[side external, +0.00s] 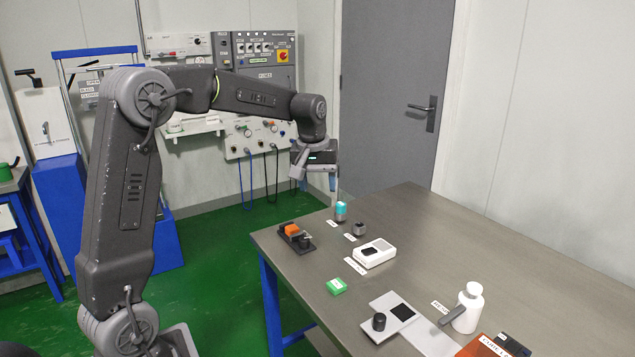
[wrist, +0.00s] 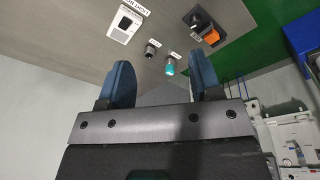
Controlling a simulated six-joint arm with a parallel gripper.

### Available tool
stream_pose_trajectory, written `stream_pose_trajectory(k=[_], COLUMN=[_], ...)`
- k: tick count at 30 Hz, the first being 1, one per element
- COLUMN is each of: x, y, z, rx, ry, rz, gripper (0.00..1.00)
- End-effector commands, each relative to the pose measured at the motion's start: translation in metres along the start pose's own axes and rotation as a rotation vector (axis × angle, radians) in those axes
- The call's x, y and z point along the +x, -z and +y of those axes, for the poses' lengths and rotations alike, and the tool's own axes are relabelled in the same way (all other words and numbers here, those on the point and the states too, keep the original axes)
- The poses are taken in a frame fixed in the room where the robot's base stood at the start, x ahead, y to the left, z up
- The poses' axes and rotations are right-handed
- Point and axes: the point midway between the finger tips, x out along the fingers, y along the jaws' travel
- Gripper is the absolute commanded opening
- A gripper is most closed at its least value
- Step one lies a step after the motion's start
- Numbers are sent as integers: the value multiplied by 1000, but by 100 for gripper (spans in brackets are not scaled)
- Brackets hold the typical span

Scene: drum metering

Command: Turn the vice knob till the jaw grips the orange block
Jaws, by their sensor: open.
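The vice (side external: 296,238) is a small dark fixture near the table's left corner, with the orange block (side external: 291,229) on it. A dark round part that looks like the vice knob (side external: 304,242) is at its near right end. In the wrist view the vice (wrist: 203,24) and orange block (wrist: 211,37) are at the top right. My gripper (side external: 333,185) hangs above the table's far edge, to the right of the vice and apart from it. Its two blue fingers (wrist: 165,82) are spread with nothing between them. Whether the jaw touches the block is too small to tell.
A teal-topped cylinder (side external: 341,211) and a small grey knob-like part (side external: 359,230) stand right of the vice. The table's right rear is clear.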

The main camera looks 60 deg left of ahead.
Motion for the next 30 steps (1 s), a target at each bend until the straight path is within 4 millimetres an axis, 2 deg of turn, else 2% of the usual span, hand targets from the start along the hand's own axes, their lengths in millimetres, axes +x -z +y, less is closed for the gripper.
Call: stream_pose_trajectory(k=[3,9,21,23,26,30], x=[-10,-18,-18,-14,2,42], y=[-15,-28,-28,-23,-2,46], z=[3,5,5,4,0,-16], rx=[41,79,81,61,-28,-240], ry=[-10,-19,-19,-15,1,38], rz=[13,25,25,20,-1,-46], gripper=[58,58,58,58,58,58])
